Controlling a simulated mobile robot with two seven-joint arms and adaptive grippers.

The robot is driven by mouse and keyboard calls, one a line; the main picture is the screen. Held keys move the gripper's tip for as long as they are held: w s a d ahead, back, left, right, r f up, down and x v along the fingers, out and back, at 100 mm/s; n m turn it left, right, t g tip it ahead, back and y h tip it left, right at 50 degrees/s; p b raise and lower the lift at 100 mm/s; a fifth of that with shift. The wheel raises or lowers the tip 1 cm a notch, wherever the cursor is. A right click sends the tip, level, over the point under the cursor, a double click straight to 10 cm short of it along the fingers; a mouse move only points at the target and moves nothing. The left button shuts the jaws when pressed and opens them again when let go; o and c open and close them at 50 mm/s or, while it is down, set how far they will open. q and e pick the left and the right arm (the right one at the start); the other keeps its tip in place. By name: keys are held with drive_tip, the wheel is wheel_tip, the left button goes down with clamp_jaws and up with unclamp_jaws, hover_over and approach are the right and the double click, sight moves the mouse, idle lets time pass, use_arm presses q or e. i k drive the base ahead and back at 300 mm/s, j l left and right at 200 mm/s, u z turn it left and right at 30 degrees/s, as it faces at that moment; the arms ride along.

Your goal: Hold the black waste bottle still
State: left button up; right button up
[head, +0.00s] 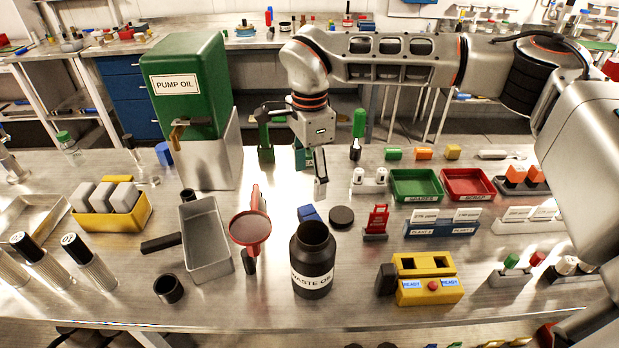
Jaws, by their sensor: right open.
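The black waste bottle (314,258) stands upright on the steel bench near its front edge, at the centre of the head view. Its mouth is open and a white "WASTE OIL" label faces me. My right gripper (309,176) hangs behind and above the bottle, pointing down. It is open, apart from the bottle, and I see nothing held in it. Part of the gripper is hard to make out against the tools behind it. My left gripper is not in view.
A red funnel (250,228) and a metal tray (206,242) stand left of the bottle. A black disc (341,217) and a blue object (310,214) lie behind it. A yellow fixture (428,279) stands to its right. The green pump oil container (190,85) rises at the back left.

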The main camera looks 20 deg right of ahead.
sight(312, 248)
drive_tip(key=k+l, duration=1.1)
drive_tip(key=k, duration=0.2)
